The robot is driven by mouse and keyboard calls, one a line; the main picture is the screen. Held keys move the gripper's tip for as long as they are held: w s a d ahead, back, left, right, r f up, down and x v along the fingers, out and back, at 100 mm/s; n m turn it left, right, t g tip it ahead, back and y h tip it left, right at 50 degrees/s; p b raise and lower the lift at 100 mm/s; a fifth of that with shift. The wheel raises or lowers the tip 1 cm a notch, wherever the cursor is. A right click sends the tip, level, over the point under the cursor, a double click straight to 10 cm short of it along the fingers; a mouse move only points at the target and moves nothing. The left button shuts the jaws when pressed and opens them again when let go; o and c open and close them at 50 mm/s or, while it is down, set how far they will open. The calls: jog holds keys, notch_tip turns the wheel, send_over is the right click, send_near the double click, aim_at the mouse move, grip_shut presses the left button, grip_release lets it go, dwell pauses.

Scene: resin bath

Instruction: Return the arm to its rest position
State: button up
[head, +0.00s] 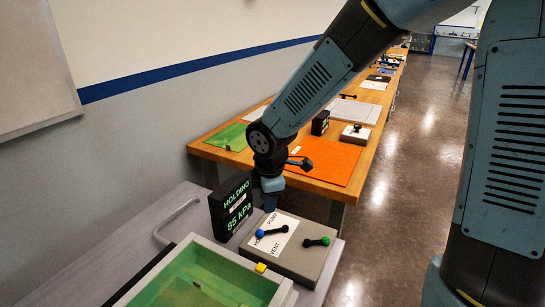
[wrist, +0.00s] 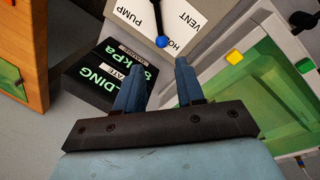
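My arm reaches over the bench from the upper right in the head view, bent down at its wrist. My gripper (head: 270,203) hangs above the back edge of a grey control box (head: 300,262), beside the dark display. In the wrist view, my gripper (wrist: 159,66) has its two blue fingers apart with nothing between them. A blue-knobbed lever (head: 262,233) on the box points to the label starting "HO"; its blue knob (wrist: 162,41) shows beyond the fingertips, apart from them. A green-knobbed lever (head: 324,241) sits to its right.
The display (head: 231,206) reads "HOLDING" and "85 kPa". A green-lined bath (head: 190,285) with a yellow block on its rim stands in front. A wooden table (head: 345,190) with an orange mat (head: 335,160) lies behind. The floor (head: 415,190) on the right is clear.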

jog(key=s+d+r+m+t+h, duration=0.2)
jog(key=d+r+m, duration=0.85)
jog(key=d, duration=0.45)
jog(key=s+d+r+m+t+y, duration=0.1)
jog(key=s+d+r+m, duration=0.8)
jog(key=s+d+m, duration=0.2)
jog(key=shift+s+d+r+t, duration=0.15)
jog(key=shift+s+d+t, duration=0.15)
jog(key=shift+s, duration=0.05)
jog(key=shift+c, duration=0.3)
dwell(0.4)
